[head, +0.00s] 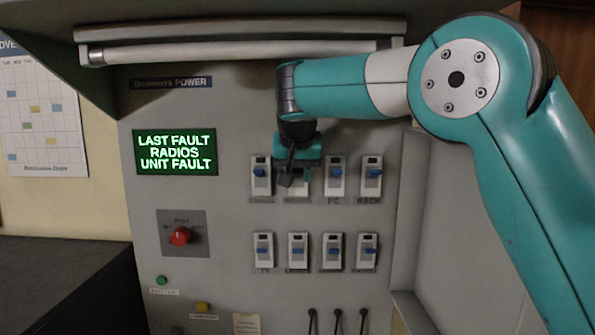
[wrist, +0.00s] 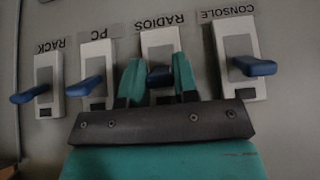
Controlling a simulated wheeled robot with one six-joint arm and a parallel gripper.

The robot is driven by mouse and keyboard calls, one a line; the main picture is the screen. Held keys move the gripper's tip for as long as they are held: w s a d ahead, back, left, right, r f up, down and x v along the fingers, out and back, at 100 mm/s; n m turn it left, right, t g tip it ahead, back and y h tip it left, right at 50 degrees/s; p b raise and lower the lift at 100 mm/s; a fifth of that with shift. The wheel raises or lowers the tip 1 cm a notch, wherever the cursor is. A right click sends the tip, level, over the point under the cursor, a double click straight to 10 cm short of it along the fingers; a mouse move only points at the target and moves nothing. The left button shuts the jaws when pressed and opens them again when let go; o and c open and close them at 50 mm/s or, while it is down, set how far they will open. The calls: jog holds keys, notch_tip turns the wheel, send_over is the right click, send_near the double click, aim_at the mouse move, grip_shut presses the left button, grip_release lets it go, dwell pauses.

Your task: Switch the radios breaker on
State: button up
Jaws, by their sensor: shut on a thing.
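The radios breaker (wrist: 160,42) is a pale housing with a blue lever (wrist: 159,77), under an upside-down RADIOS label in the wrist view. My gripper (wrist: 158,80) has one teal finger on each side of that lever and is shut on it. In the head view my gripper (head: 290,176) covers most of the radios breaker, second from the left in the top row. Whether the lever sits up or down cannot be told. The green screen (head: 176,152) reads LAST FAULT RADIOS UNIT FAULT.
The console breaker (head: 260,175) is close on the left, the PC breaker (head: 335,176) and rack breaker (head: 371,176) on the right. Several more breakers (head: 298,251) form a lower row. A red knob (head: 180,237) is at lower left; a light bar (head: 240,50) runs above.

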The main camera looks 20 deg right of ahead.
jog(key=shift+r, duration=0.1)
jog(key=o, duration=0.9)
jog(key=s+a+r+b, duration=0.1)
jog(key=s, duration=0.3)
jog(key=s+a+r+b, duration=0.1)
jog(key=s+a+b, duration=0.1)
jog(key=s, duration=0.3)
jog(key=s+a+r+b, duration=0.1)
jog(key=s+r+b, duration=0.1)
jog(key=s, duration=0.3)
jog(key=shift+a, duration=0.25)
